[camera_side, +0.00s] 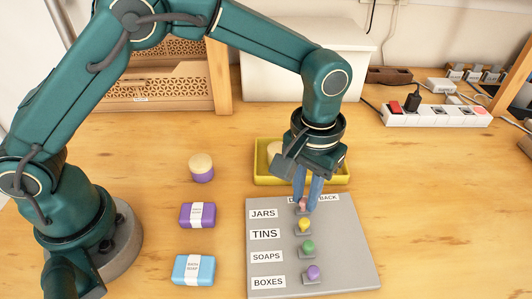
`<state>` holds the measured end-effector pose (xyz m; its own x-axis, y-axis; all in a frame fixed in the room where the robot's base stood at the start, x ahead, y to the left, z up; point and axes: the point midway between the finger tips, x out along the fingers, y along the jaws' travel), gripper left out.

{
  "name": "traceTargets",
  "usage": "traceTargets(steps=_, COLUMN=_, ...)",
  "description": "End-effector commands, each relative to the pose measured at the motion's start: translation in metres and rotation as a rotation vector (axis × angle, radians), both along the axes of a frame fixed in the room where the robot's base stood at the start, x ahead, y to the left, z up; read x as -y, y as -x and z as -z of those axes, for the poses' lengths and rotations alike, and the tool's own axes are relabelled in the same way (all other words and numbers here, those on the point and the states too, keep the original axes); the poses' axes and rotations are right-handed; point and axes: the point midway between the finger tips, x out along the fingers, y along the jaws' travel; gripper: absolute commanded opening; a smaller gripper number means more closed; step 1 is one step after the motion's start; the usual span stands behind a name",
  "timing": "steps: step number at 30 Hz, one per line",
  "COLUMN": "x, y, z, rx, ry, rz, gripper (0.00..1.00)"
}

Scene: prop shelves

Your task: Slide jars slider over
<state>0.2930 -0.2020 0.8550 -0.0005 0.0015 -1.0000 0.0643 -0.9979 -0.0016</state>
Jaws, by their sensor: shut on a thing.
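The grey slider panel (340,262) lies on the wooden table with row labels for jars, tins, soaps and boxes. The jars slider (302,205) has a pink knob in the top row, beside the JARS label (263,214). My gripper (305,203) reaches down from above with its blue fingers shut on this pink knob, partly hiding it and the header label (328,198). Below it are the yellow tins knob (304,224), the green soaps knob (308,246) and the purple boxes knob (313,272), roughly in a column.
A yellow tray (262,181) stands just behind the panel. A purple jar with a pale lid (201,168), a purple soap (198,215) and a blue soap (193,269) lie left of the panel. A power strip (437,116) is at back right. The table right of the panel is clear.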

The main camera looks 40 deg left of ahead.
Motion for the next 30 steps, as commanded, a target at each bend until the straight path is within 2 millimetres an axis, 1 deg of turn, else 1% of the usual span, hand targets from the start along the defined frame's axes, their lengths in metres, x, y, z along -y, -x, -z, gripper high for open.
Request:
traceTargets(steps=3, x=0.008, y=-0.009, z=-0.001, rx=0.004, ry=0.004, rz=-0.001, gripper=0.00)
traceTargets(steps=9, x=0.016, y=-0.017, z=-0.001, rx=0.003, ry=0.005, rz=-0.001, gripper=0.00)
traceTargets(steps=21, x=0.017, y=-0.018, z=-0.001, rx=0.002, ry=0.005, rz=-0.001, gripper=0.00)
traceTargets(steps=22, x=0.017, y=-0.018, z=-0.001, rx=0.002, ry=0.005, rz=-0.001, gripper=0.28)
traceTargets(steps=24, x=0.017, y=-0.018, z=-0.001, rx=0.002, ry=0.004, rz=-0.001, gripper=0.52)
traceTargets(steps=30, x=0.017, y=-0.018, z=-0.001, rx=0.001, ry=0.003, rz=-0.001, gripper=0.52)
